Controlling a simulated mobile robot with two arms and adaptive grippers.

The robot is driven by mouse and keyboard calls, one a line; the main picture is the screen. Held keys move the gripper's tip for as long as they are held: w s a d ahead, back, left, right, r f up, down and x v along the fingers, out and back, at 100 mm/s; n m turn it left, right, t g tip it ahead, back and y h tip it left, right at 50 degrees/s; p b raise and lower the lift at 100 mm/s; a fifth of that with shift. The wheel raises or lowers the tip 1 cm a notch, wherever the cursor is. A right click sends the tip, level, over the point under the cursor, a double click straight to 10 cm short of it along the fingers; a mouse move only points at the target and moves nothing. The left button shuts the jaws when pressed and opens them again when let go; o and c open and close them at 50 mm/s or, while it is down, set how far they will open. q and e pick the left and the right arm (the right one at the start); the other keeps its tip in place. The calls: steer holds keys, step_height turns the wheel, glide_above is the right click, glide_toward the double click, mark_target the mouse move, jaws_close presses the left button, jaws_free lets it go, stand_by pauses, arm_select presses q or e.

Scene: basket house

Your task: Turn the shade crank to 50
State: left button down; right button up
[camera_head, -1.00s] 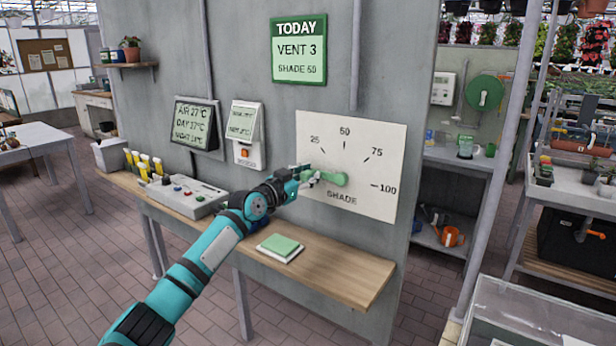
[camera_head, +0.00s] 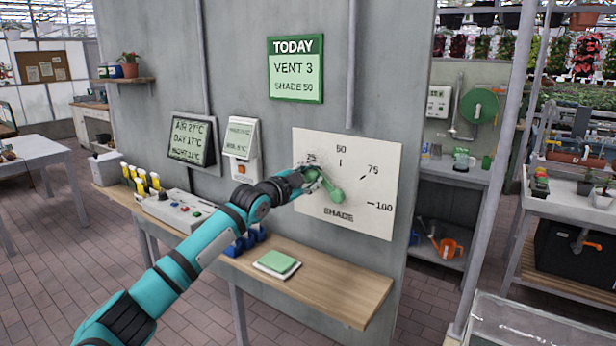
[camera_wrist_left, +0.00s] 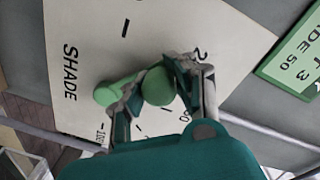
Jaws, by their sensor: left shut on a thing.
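The shade dial (camera_head: 370,200) is a white panel on the grey wall, marked 25, 50, 75 and 100 with SHADE below. Its green crank (camera_head: 331,190) points up and left from its hub, toward the 25 mark. My left gripper (camera_head: 312,177) is shut on the crank's knob and partly hides it and the area by the 25. In the left wrist view the fingers (camera_wrist_left: 158,88) close around the round green knob (camera_wrist_left: 158,86), with the crank's hub end (camera_wrist_left: 108,93) to the left. My right gripper is not in view.
A green sign (camera_head: 296,90) above reads TODAY, VENT 3, SHADE 50. A wooden shelf (camera_head: 330,285) runs below the dial, with a green-topped pad (camera_head: 277,263) and a control box (camera_head: 180,210). The wall in front of the dial's right side is clear.

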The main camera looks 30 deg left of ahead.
mark_target(342, 171)
arm_select(q)
steer(key=d+r+m+p, duration=0.1)
steer(key=m, duration=0.1)
steer(key=d+r+m+p, duration=0.1)
steer(key=p, duration=0.1)
steer(key=shift+s+d+m, duration=0.15)
steer(key=shift+m, duration=0.25)
steer(key=shift+s+d+r+m+p, duration=0.15)
steer(key=shift+d+m+p, duration=0.45)
steer(key=shift+m+p, duration=0.35)
steer(key=shift+s+d+m+p, duration=0.1)
steer(key=shift+d+m+p, duration=0.85)
steer(key=shift+m+p, duration=0.15)
steer(key=shift+d+f+m+y+p, duration=0.2)
steer(key=shift+d+m+y+p, duration=0.15)
steer(key=shift+d+m, duration=0.3)
steer(key=c, duration=1.4)
jaws_free()
steer(key=shift+s, duration=0.15)
steer(key=o, duration=0.4)
steer(key=shift+s+a+r, duration=0.1)
steer(key=shift+s+r, duration=0.05)
steer(key=shift+r, duration=0.2)
